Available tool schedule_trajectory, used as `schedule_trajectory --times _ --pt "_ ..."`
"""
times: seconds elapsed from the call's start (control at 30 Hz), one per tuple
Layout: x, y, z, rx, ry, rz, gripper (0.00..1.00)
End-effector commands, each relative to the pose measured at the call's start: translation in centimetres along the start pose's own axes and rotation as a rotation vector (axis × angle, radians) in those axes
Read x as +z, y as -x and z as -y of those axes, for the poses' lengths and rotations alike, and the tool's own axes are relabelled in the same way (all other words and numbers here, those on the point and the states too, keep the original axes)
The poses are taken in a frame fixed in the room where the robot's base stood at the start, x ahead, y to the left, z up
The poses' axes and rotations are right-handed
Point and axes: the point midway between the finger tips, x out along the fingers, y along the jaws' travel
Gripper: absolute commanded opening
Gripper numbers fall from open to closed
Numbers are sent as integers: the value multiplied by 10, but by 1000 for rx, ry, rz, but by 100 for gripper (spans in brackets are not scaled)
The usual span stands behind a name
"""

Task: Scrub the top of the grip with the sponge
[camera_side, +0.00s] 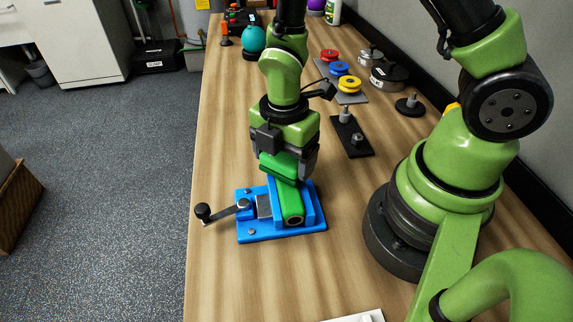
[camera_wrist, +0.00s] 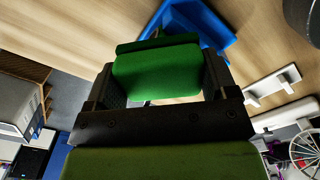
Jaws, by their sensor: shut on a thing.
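My gripper (camera_side: 288,162) points down over the blue vise (camera_side: 246,229), shut on a green sponge (camera_side: 276,168). In the wrist view the sponge (camera_wrist: 158,72) spans the gap between the two dark fingers of my gripper (camera_wrist: 160,80). The grip (camera_side: 291,205), a green bar with a round dark end, lies clamped in the vise. The sponge is right above the far part of the grip; I cannot tell whether they touch. In the wrist view the blue vise (camera_wrist: 205,20) shows behind the sponge, which hides most of the grip.
The vise handle (camera_side: 222,211) sticks out left towards the table edge. Behind on the wooden table (camera_side: 225,130) are a black plate with metal posts (camera_side: 351,137), red, blue and yellow discs (camera_side: 339,69), weights (camera_side: 388,75) and a teal ball (camera_side: 253,39). The table left of my gripper is clear.

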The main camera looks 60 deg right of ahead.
Motion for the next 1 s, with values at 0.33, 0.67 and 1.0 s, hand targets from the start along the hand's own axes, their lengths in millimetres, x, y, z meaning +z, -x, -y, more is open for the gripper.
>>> schedule_trajectory --times 0.33,0.67,1.0 --pt "-1 43 0 6 2 -1 57" --pt "-1 72 0 6 2 -1 57" --pt "-1 78 1 1 2 0 57"
